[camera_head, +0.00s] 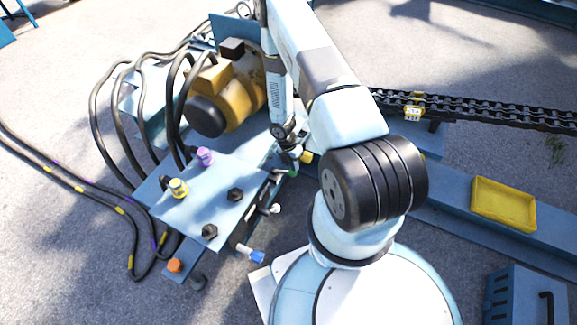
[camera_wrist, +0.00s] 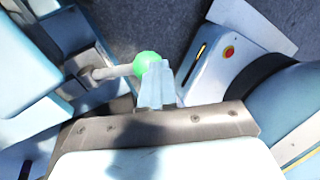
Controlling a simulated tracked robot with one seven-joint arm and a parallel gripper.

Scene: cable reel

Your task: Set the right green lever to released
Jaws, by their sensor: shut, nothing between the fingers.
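The green lever has a round green knob (camera_wrist: 147,63) on a pale metal rod (camera_wrist: 112,71), which comes out of a grey-blue block at the left of the wrist view. In the head view only a small bit of green (camera_head: 292,172) shows, at the right side of the blue valve bench, largely hidden by my gripper. My gripper (camera_wrist: 158,82) is shut and empty. Its fingertips are right beside the knob and overlap its lower right edge in the wrist view; I cannot tell whether they touch. The head view shows my gripper (camera_head: 293,158) at the bench's right edge.
A white-tipped lever (camera_head: 273,209) and a blue-tipped lever (camera_head: 255,255) stick out along the same bench side (camera_head: 215,205). A yellow motor (camera_head: 235,95) and black hoses lie behind. A yellow tray (camera_head: 503,204) and chain (camera_head: 480,110) are at right.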

